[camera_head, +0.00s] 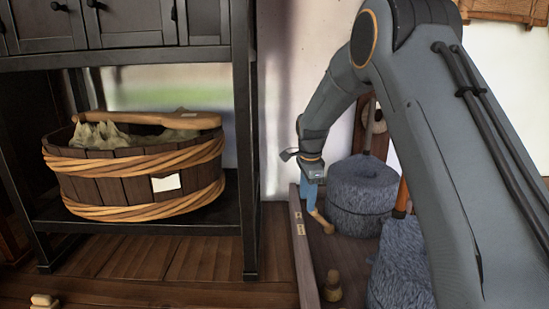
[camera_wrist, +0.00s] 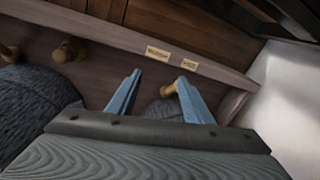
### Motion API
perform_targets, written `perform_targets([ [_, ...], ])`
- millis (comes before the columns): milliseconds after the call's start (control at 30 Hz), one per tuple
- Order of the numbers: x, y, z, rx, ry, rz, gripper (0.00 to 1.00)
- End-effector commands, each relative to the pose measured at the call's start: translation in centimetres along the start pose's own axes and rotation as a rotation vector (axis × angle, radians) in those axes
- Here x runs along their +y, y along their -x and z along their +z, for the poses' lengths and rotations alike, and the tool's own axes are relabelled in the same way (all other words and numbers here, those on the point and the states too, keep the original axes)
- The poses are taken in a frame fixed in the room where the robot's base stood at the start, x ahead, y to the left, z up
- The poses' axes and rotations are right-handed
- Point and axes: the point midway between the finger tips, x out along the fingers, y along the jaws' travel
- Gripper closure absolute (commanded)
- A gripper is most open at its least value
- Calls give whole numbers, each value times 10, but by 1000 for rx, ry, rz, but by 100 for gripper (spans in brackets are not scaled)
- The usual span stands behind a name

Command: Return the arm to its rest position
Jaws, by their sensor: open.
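My arm reaches down on the right of the head view. My gripper (camera_head: 308,205) hangs over a low wooden-edged bay beside a grey millstone (camera_head: 361,190). In the wrist view its two blue fingers (camera_wrist: 158,78) are spread apart with nothing held between them. A light wooden peg (camera_wrist: 170,89) shows beyond and between the fingers. In the head view a wooden peg (camera_head: 321,219) is just below the fingertips; I cannot tell whether they touch.
A dark shelf unit (camera_head: 247,150) stands at left, holding a wooden tub (camera_head: 125,178) with sacks and a wooden paddle. A low labelled board (camera_head: 304,255) edges the bay. Another wooden peg (camera_head: 332,287) and a second grey stone (camera_head: 400,265) are nearer. Floor in front is partly clear.

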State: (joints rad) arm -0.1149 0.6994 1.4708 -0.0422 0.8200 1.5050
Motion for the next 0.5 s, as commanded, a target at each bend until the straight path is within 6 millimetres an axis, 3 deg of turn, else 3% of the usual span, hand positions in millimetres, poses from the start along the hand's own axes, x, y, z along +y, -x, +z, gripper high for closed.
perform_targets([
  [33,12,15,7,-4,60,2,54],
  [200,58,53,30,-24,281,17,54],
  [500,152,106,63,-63,674,34,54],
])
